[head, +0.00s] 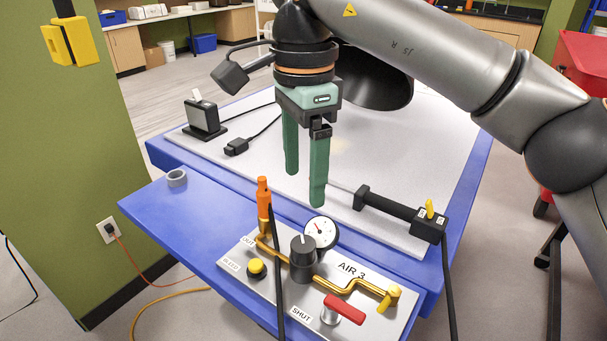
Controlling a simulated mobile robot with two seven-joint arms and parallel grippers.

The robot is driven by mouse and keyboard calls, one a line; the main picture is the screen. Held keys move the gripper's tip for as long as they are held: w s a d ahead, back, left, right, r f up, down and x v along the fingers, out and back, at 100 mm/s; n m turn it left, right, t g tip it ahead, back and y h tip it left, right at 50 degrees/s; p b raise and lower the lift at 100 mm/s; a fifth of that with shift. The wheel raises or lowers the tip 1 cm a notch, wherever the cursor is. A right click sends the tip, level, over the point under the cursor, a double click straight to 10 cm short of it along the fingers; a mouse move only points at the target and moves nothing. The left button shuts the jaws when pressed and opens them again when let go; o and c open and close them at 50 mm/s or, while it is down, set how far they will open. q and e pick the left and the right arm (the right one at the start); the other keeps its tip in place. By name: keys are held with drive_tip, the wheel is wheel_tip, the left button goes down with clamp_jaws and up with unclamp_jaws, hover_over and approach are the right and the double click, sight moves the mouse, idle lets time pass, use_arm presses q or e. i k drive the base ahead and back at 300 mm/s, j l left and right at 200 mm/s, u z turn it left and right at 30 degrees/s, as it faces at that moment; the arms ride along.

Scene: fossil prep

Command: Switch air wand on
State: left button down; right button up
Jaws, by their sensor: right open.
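My right gripper (304,189) is open and empty, its green fingers pointing down over the front part of the white tabletop. A black bar-shaped tool (388,206) lies on the tabletop to its right. A small yellow toggle (430,208) stands on the tool's right end block, between two small white labels too small to read. I take this tool for the air wand, but it bears no readable name. A black cord or hose (448,285) hangs from that end. My left gripper is not in view.
The AIR 3 panel (375,302) in front carries a gauge (320,232), black knob (303,258), yellow button (257,268), red lever (344,308) by SHUT, and upright orange fitting (264,198). A grey ring (177,178) sits left.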

sight(430, 210)
drive_tip(key=k+j, duration=0.8)
drive_tip(key=j, duration=0.1)
